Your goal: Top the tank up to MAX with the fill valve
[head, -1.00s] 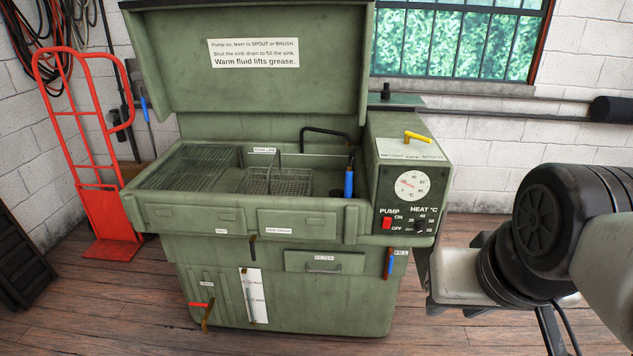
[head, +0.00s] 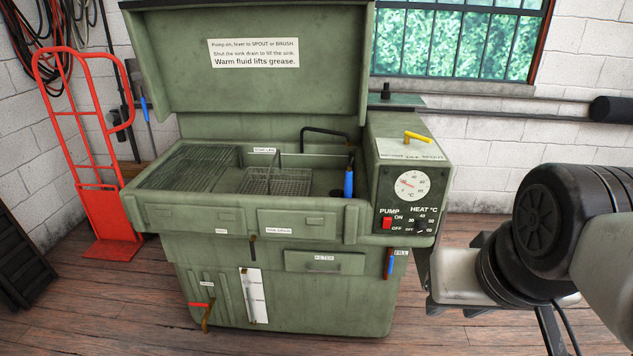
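The green parts washer holds the tank (head: 345,308) in its lower body. A white sight gauge (head: 255,297) with MAX and MIN style marks is on the tank's front; the fluid level is too small to read. The fill valve (head: 389,263), a handle with blue and red parts under a FILL label, hangs at the front right, pointing down. My arm fills the right side of the picture.
A control box with a dial (head: 412,185), red pump switch (head: 387,223) and yellow lever (head: 417,137) stands above the fill valve. A red-handled drain (head: 204,307) is at lower left. A red hand truck (head: 105,200) stands left. Floor in front is clear.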

